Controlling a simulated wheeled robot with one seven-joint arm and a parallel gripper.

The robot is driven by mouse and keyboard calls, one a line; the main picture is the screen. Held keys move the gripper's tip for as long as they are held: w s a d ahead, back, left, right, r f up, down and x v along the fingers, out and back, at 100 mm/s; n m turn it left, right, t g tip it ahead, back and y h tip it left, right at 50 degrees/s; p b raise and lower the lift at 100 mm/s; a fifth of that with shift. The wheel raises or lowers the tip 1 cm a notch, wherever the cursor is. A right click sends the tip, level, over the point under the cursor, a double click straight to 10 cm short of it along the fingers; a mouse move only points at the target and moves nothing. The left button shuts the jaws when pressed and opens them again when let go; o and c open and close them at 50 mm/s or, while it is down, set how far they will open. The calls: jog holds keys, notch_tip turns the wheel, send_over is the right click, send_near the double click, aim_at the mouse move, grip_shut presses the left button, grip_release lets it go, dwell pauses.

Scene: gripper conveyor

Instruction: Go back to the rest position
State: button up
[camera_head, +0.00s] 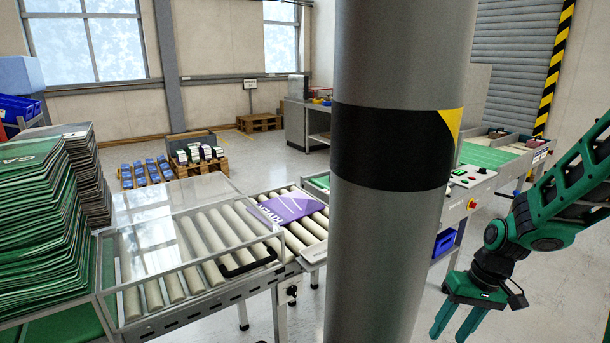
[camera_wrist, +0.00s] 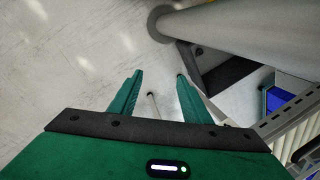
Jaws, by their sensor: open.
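My gripper (camera_head: 458,320) hangs at the lower right in the head view, green, pointing down, with its two fingers apart. In the wrist view the two green fingers (camera_wrist: 158,92) are spread with nothing between them, over bare grey floor. The gripper is apart from the conveyor and touches nothing that I can see.
A thick grey column (camera_head: 390,240) with a black band blocks the middle of the head view. A second station with a green belt (camera_head: 486,156) is behind my arm. The floor (camera_head: 478,235) around the gripper is clear.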

jog(key=s+d+r+m+h, duration=0.1)
jog(key=s+d+r+m, duration=0.2)
jog(key=s+r, duration=0.4)
jog(key=s+d+r+m+h, duration=0.1)
jog(key=s+d+r, duration=0.3)
jog(key=s, duration=0.9)
notch_tip(320, 180, up, 3)
jog(key=shift+s+d+f+m+h, duration=0.1)
jog(key=shift+s+d+m+h, duration=0.2)
jog(key=shift+m, duration=0.6)
